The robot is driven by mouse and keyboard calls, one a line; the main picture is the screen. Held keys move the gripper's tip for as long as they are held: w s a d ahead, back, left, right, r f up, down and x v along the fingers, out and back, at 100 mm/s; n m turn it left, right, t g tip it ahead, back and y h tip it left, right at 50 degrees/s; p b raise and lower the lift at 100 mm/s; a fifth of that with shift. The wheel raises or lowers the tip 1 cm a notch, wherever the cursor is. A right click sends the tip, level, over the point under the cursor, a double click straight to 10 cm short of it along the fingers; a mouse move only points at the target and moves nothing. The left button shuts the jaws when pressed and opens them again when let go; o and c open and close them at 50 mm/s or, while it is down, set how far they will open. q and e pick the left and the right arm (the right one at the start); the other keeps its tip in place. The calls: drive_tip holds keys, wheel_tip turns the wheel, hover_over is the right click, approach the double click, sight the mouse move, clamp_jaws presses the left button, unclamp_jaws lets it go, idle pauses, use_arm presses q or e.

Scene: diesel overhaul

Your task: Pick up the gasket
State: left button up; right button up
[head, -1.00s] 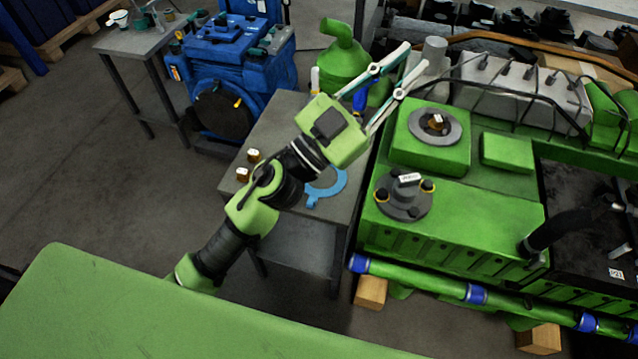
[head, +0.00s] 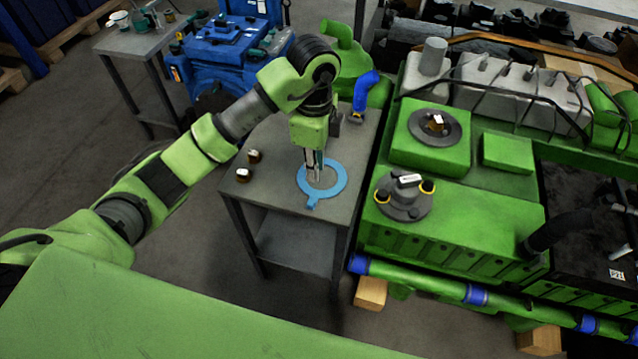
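The gasket, a flat light-blue ring with a small tab (head: 342,182), lies on the grey table (head: 285,205). My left gripper (head: 314,177) points straight down over the ring, with its fingertips at or just above its open middle and far inner edge. I cannot tell whether the fingers touch the gasket. The fingers show nearly edge-on, so their opening is not clear. The gripper hides a little of the ring's far side. My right gripper is out of the picture.
Two small labelled brown parts (head: 254,155) (head: 243,174) sit left on the table. A blue curved part (head: 366,88) stands at its back. The green engine (head: 460,225), with a grey labelled cover (head: 404,197), stands close on the right. A blue machine (head: 225,55) is behind.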

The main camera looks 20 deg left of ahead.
use_arm(q)
hover_over(314, 203)
wheel_tip(314, 203, down, 8)
drive_tip(key=shift+d+f, duration=0.1)
drive_tip(key=shift+d, duration=0.05)
drive_tip(key=shift+s+a+f+p, duration=0.1)
drive_tip(key=shift+f+p, duration=0.15)
drive_tip(key=shift+f, duration=1.15)
drive_tip(key=shift+a+f+p, duration=0.1)
drive_tip(key=shift+f+p, duration=0.15)
drive_tip(key=shift+f, duration=1.1)
drive_tip(key=shift+c, duration=0.4)
clamp_jaws()
